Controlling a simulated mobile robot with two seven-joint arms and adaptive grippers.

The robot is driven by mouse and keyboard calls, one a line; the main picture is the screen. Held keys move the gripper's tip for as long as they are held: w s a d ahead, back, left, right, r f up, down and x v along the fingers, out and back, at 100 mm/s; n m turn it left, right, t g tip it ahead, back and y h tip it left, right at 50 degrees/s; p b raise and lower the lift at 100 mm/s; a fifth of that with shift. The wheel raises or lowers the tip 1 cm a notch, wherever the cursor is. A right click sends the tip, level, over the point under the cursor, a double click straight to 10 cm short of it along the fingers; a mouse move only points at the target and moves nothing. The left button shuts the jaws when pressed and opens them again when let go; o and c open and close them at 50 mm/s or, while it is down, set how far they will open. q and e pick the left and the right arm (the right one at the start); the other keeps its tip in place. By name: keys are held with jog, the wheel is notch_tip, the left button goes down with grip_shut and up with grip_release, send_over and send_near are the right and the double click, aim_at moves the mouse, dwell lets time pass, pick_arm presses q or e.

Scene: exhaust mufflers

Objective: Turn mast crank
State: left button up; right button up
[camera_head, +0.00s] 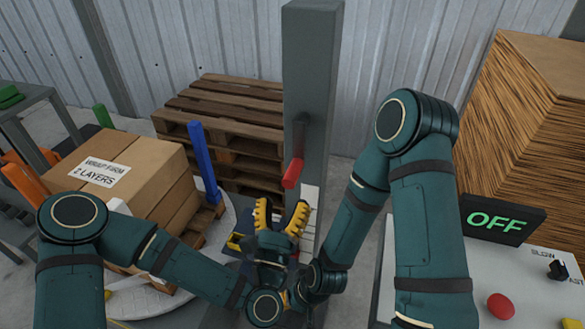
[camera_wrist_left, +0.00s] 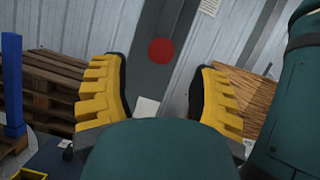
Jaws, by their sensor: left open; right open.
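The grey mast (camera_head: 312,70) stands upright in the middle of the head view. Its crank has a dark arm and a red handle (camera_head: 293,172). In the left wrist view, the round red handle end (camera_wrist_left: 161,51) shows ahead between the fingers. My left gripper (camera_head: 281,217) is open and empty, yellow fingers pointing up, just below the red handle in the head view. Its spread fingers (camera_wrist_left: 160,95) also show in the left wrist view. My right gripper (camera_head: 288,299) is low beside the left wrist, mostly hidden by the arms; only a bit of yellow shows.
Cartons (camera_head: 135,175) stand on the left near a blue post (camera_head: 204,165). Stacked wooden pallets (camera_head: 225,115) lie behind the mast. At right are a brown stack (camera_head: 530,110) and a control panel (camera_head: 450,285) with a red button (camera_head: 500,306) and an OFF sign (camera_head: 500,220).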

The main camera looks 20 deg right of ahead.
aim_at(294, 163)
pick_arm(q)
jog(key=x, duration=0.8)
jog(key=shift+d, duration=0.15)
jog(key=shift+p, duration=0.3)
grip_shut()
